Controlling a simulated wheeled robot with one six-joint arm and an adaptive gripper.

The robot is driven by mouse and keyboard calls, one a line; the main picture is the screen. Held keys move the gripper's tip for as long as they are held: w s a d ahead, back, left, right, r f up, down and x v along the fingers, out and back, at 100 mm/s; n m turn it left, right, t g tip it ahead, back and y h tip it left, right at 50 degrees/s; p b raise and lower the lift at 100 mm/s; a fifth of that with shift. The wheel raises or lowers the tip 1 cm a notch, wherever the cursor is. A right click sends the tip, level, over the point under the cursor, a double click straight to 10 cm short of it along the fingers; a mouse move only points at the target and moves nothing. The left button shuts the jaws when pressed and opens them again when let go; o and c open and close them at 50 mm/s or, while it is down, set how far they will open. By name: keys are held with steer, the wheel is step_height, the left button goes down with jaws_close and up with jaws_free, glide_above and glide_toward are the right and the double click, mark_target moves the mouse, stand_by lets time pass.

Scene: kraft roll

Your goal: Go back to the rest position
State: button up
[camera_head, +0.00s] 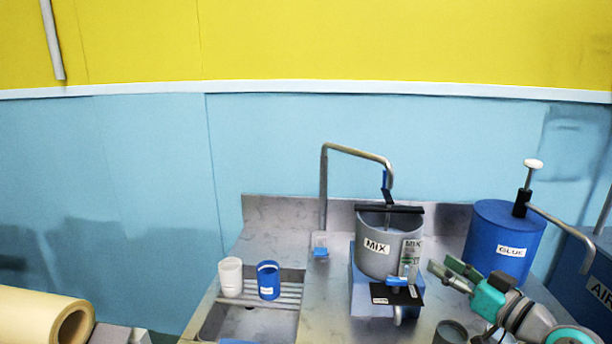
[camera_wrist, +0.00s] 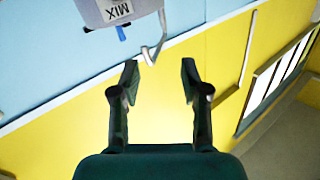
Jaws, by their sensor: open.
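My gripper (camera_head: 450,272) is in the head view at the lower right, reaching left over the counter. Its two dark green fingers are apart, with nothing seen between them. The fingers are to the right of the grey MIX pot (camera_head: 376,245) and in front of the blue GLUE drum (camera_head: 498,243). In the wrist view my gripper (camera_wrist: 160,75) also shows open and empty, with the wall behind it. The MIX pot (camera_wrist: 107,10) appears upside down at the top of that view.
A bent metal tap (camera_head: 324,190) stands behind the MIX pot. A white cup (camera_head: 230,277) and a blue cup (camera_head: 268,281) stand on the sink rack. A grey cup (camera_head: 450,332) is below my gripper. A kraft roll (camera_head: 35,316) lies at lower left.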

steer(key=s+a+f+m+h, duration=0.25)
steer(key=s+f, duration=0.35)
steer(key=f, duration=0.5)
steer(key=s+a+f+m+h, duration=0.2)
steer(key=s+f+m+h, duration=0.25)
steer(key=f, duration=0.65)
steer(key=s+a+f+h, duration=0.1)
steer(key=s+f, duration=0.3)
steer(key=s, duration=0.4)
steer(key=s+a+f, duration=0.1)
steer(key=s+f, duration=0.3)
steer(key=s, duration=0.4)
steer(key=s+a+r+n, duration=0.1)
steer(key=s+r, duration=0.1)
steer(key=s, duration=0.9)
steer(key=s+a+r+n+g, duration=0.1)
steer(key=s+a+r+n, duration=0.1)
steer(key=s, duration=0.9)
steer(key=shift+s+r, duration=0.15)
steer(key=shift+s, duration=0.2)
